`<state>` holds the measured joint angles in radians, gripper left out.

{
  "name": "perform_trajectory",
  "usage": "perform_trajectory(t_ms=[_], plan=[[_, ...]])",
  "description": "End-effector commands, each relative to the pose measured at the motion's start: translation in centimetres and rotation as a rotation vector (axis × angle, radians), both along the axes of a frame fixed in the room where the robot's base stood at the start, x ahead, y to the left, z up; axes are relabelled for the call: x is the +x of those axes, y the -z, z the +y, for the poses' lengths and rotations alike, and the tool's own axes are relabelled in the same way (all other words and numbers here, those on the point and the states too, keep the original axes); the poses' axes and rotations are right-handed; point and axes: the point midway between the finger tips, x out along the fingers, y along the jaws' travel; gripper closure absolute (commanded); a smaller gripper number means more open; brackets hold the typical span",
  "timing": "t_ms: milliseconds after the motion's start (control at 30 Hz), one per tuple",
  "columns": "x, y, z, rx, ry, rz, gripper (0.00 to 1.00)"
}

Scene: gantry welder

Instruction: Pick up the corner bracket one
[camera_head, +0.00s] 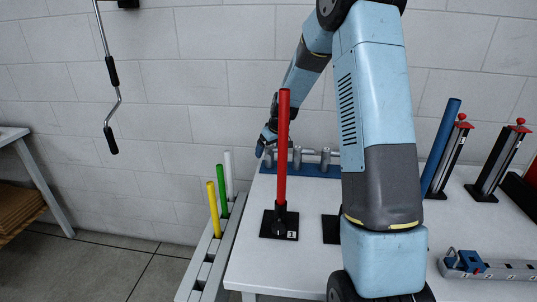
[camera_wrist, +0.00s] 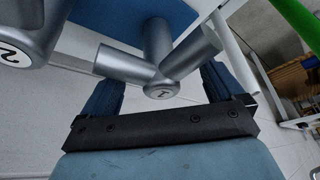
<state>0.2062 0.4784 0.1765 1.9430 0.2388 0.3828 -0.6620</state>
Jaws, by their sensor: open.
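Corner bracket one (camera_wrist: 160,70) is a grey metal piece of joined round tubes with a "1" on its end face. It fills the middle of the wrist view, with the blue fingers of my gripper (camera_wrist: 165,85) to its left and right. My gripper is open; I cannot tell whether either finger touches the bracket. In the head view my gripper (camera_head: 267,138) is at the left end of the blue holder (camera_head: 320,171), partly hidden by the red post and my arm. The holder also shows behind the bracket in the wrist view (camera_wrist: 125,12).
A second grey bracket (camera_wrist: 25,30), marked "2", is close at the upper left of the wrist view. A red post (camera_head: 282,150) on a black base stands in front of the holder. Yellow (camera_head: 213,208), green (camera_head: 222,190) and white (camera_head: 229,172) rods stand left of the table.

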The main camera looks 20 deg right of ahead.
Motion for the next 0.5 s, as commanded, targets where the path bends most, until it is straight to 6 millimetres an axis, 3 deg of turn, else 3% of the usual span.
perform_trajectory(t_ms=[167,500], plan=[[0.03,-0.02,-0.02,0.0,0.0,-0.001,0.05],[0.03,-0.04,-0.03,0.0,0.0,-0.001,0.37]])
